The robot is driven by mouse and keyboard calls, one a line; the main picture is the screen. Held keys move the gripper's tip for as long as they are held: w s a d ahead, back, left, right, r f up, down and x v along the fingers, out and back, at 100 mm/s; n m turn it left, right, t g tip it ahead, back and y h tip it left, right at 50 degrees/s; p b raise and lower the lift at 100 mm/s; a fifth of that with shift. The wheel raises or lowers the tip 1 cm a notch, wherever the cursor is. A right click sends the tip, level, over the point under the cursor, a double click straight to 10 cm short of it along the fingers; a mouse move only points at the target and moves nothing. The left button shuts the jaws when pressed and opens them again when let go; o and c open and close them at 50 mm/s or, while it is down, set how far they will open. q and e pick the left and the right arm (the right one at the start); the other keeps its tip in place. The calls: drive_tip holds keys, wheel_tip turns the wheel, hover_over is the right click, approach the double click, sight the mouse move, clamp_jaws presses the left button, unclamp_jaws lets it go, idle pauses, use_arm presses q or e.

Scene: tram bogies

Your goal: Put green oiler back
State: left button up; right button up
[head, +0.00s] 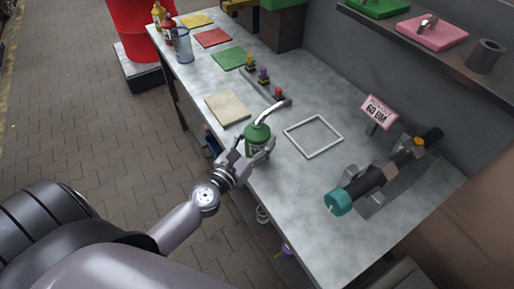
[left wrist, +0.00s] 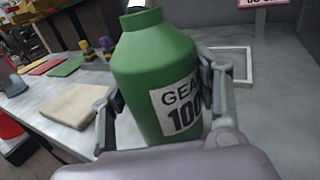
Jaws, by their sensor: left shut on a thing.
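The green oiler (head: 257,134) has a pale curved spout and is near the front edge of the bench. My left gripper (head: 252,153) is shut around its body. In the left wrist view the oiler (left wrist: 155,75) stands upright between the two fingers (left wrist: 165,100), with a white label reading "GEA" and "100". Whether its base touches the bench is hidden. A white square frame outline (head: 313,137) lies on the bench to the right of the oiler; it also shows in the left wrist view (left wrist: 249,66). My right gripper is not in view.
A beige mat (head: 227,108) lies just behind-left of the oiler. A rack with small coloured-top items (head: 264,76) stands beyond. A dark cylindrical part with a teal end (head: 340,201) lies at right by a "60 UM" sign (head: 378,112). Green (head: 230,58) and red (head: 212,38) mats lie farther back.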

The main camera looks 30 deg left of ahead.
use_arm(q)
drive_tip(key=shift+f+b, duration=0.4)
drive_tip(key=shift+f, duration=0.5)
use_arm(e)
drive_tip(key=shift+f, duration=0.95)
use_arm(q)
drive_tip(key=shift+f, duration=0.15)
drive_tip(key=o, duration=1.1)
drive_tip(key=shift+f, duration=0.1)
drive_tip(key=o, duration=0.4)
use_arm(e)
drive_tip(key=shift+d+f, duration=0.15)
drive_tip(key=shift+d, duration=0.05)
